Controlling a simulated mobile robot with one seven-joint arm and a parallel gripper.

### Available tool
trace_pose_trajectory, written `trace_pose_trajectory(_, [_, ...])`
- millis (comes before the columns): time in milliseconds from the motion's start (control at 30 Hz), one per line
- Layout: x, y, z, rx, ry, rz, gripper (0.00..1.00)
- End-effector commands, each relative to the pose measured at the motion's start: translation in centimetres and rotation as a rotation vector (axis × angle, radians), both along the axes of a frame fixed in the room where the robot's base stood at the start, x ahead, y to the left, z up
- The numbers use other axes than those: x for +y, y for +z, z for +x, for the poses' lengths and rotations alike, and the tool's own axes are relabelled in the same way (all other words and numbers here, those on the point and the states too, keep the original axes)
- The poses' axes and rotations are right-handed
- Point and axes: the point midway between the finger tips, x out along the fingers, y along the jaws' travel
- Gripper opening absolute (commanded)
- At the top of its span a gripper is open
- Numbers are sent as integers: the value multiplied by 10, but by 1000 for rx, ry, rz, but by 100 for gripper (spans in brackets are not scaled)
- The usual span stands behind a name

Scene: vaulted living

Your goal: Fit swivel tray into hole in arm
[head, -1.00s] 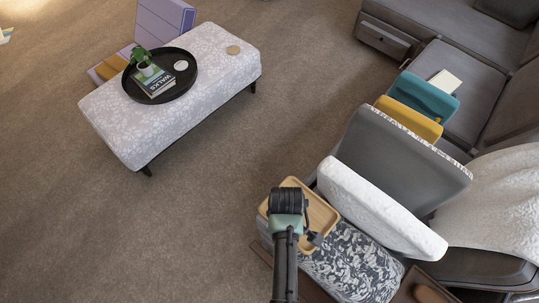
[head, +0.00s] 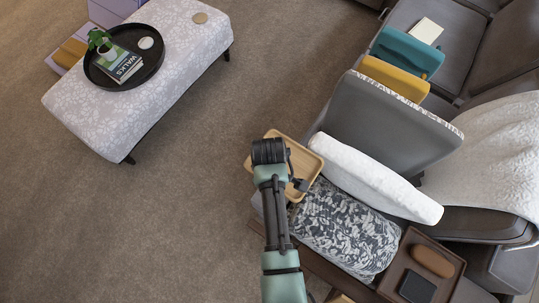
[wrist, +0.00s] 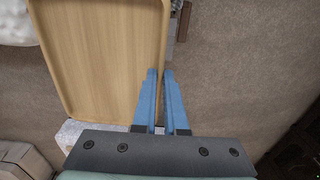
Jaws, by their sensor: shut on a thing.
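The swivel tray (head: 313,163) is a light wooden tray with a raised rim. In the head view it is partly hidden beneath my arm, near the end of the patterned dark cushion. In the wrist view the tray (wrist: 100,50) fills the upper left, and my gripper (wrist: 160,75) has its blue fingers closed on its right rim. The tray appears held above the floor and the sofa end. Its underside is hidden. A wooden sofa arm strip (head: 321,268) runs beside the patterned cushion, partly behind my arm. I cannot make out the hole in it.
A white cushion (head: 370,180) and the patterned cushion (head: 345,230) lie close to the tray. A brown tray (head: 448,262) with a dark flat device (head: 417,287) sits at lower right. A patterned ottoman (head: 185,65) stands at upper left. Open carpet (head: 190,215) lies between.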

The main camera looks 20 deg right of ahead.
Motion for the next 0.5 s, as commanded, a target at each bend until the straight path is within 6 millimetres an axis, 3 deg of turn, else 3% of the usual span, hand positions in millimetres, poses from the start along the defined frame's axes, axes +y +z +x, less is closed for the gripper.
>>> trace_pose_trajectory(500, [0, -28, 1, -2, 0, -1, 0])
